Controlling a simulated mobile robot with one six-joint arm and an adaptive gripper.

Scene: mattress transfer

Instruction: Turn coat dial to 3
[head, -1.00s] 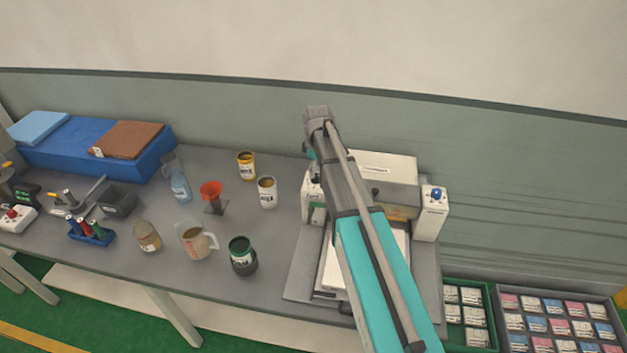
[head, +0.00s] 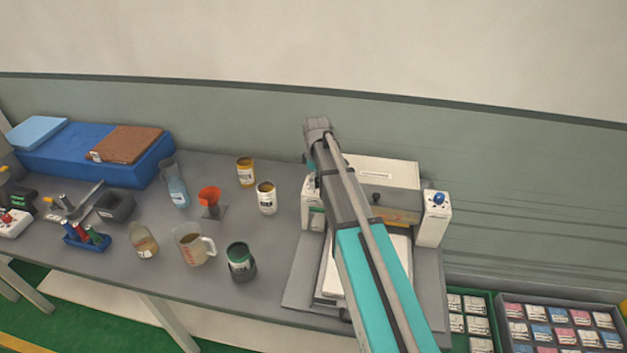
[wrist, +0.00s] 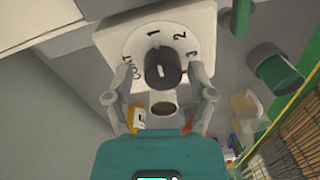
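The coat dial shows in the wrist view as a black knob (wrist: 162,68) on a white panel (wrist: 120,40) marked COAT, 1, 2 and 3. In the head view my arm covers the gripper and the dial. The machine (head: 432,222) stands at the table's right end, partly behind my arm.
On the grey table (head: 270,225) left of the machine stand a white tin (head: 266,200), a yellow tin (head: 246,173), a dark green tin (head: 240,262), a measuring jug (head: 190,246) and a red funnel (head: 210,197). A blue knob (head: 439,198) tops the machine's right post.

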